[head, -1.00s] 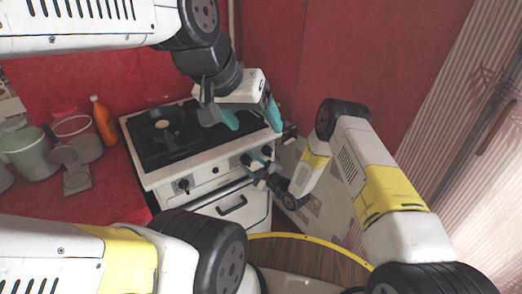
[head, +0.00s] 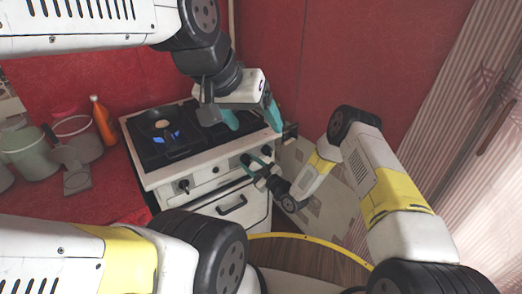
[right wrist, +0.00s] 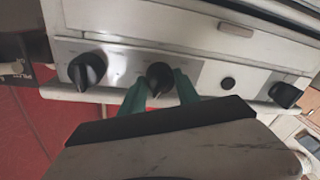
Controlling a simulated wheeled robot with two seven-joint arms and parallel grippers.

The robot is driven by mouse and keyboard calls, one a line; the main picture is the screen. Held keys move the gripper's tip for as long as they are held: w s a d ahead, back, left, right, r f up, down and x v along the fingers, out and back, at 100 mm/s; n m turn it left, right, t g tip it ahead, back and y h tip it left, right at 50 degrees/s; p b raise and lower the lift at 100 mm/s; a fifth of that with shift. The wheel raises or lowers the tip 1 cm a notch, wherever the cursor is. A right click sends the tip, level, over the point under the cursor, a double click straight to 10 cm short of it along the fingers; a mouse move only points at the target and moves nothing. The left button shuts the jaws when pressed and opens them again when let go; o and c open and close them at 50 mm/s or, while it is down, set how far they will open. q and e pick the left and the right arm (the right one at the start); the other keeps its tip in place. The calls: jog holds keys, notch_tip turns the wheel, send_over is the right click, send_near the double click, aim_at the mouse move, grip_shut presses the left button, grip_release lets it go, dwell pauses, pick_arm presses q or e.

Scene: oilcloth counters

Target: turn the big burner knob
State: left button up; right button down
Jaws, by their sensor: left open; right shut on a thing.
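The stove (head: 160,178) has a white front panel with several black knobs and a black cooktop. In the right wrist view, the two teal fingers of my right gripper (right wrist: 160,92) are shut on a black burner knob (right wrist: 158,76). In the head view my right gripper (head: 257,167) is at the right part of the front panel. Blue flames (head: 174,135) show at a burner on the cooktop. My left gripper (head: 252,116) is open and empty, over the right side of the cooktop.
An oven handle (head: 232,205) is below the panel. Canisters (head: 30,152) and an orange bottle (head: 102,121) stand on the red counter left.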

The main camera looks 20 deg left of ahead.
jog(key=m, duration=0.7)
jog(key=shift+f+t, duration=0.15)
jog(key=shift+t, duration=0.25)
jog(key=m+t, duration=0.1)
jog(key=m, duration=0.5)
jog(key=shift+s+h, duration=0.1)
jog(key=shift+h, duration=0.2)
jog(key=m, duration=0.3)
jog(key=m+t, duration=0.1)
jog(key=m, duration=0.2)
jog(key=shift+a+h, duration=0.1)
jog(key=shift+h, duration=0.2)
jog(key=m, duration=0.5)
jog(key=shift+s+m+h, duration=0.1)
jog(key=shift+m+h, duration=0.2)
jog(key=shift+h, duration=0.1)
jog(key=shift+m, duration=0.3)
jog(key=c, duration=1.2)
grip_release()
jog(key=shift+o, duration=0.2)
jog(key=shift+s, duration=0.1)
